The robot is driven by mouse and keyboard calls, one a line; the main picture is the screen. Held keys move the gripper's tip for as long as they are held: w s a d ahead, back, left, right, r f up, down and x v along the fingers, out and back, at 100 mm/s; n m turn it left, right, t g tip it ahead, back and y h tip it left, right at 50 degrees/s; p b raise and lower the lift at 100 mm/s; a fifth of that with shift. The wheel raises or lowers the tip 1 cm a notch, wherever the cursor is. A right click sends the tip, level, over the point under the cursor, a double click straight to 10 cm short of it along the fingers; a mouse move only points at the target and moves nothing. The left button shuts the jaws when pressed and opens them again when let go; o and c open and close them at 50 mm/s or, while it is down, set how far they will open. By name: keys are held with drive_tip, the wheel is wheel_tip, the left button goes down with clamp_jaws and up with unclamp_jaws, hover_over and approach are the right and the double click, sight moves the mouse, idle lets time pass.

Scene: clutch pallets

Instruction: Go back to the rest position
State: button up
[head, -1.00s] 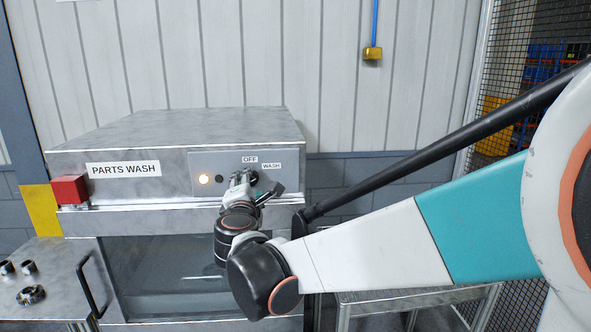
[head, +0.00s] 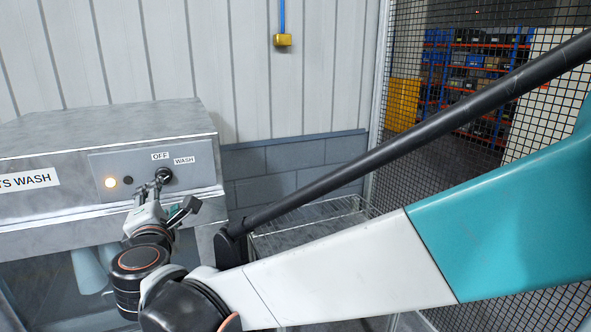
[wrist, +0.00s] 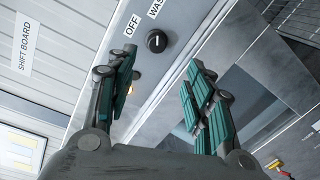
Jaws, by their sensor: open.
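My gripper (head: 150,190) is in front of the control panel of the parts wash machine (head: 100,118). In the wrist view my gripper (wrist: 160,95) is open, with its green-padded fingers apart and nothing between them. The black rotary knob (wrist: 157,41) shows beyond the fingertips, between the OFF and WASH labels. In the head view the knob (head: 164,175) is close to the fingertips; the wrist view shows it clear of the pads. Its white mark shows in the wrist view, but which label it points at is hard to tell.
A lit lamp (head: 110,183) is on the panel left of the knob. A wire rack table (head: 310,228) stands right of the machine, behind my arm. A mesh fence (head: 400,110) closes the right side, with shelves (head: 470,80) beyond.

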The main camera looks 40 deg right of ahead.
drive_tip(key=s+d+f+m+g+y+b, duration=0.1)
drive_tip(key=s+d+f+m+g+b, duration=0.3)
drive_tip(key=s+f+m+b, duration=0.55)
drive_tip(key=s+d+f+m+g+y+b, duration=0.15)
drive_tip(key=s+d+f+m+g, duration=0.4)
drive_tip(key=f, duration=0.85)
drive_tip(key=s+a+f+m+y+b, duration=0.2)
drive_tip(key=s+a+f, duration=0.3)
drive_tip(key=s, duration=0.3)
drive_tip(key=shift+a+f+m+y+b, duration=0.4)
drive_tip(key=shift+f+y+b, duration=0.25)
drive_tip(key=shift+b, duration=0.2)
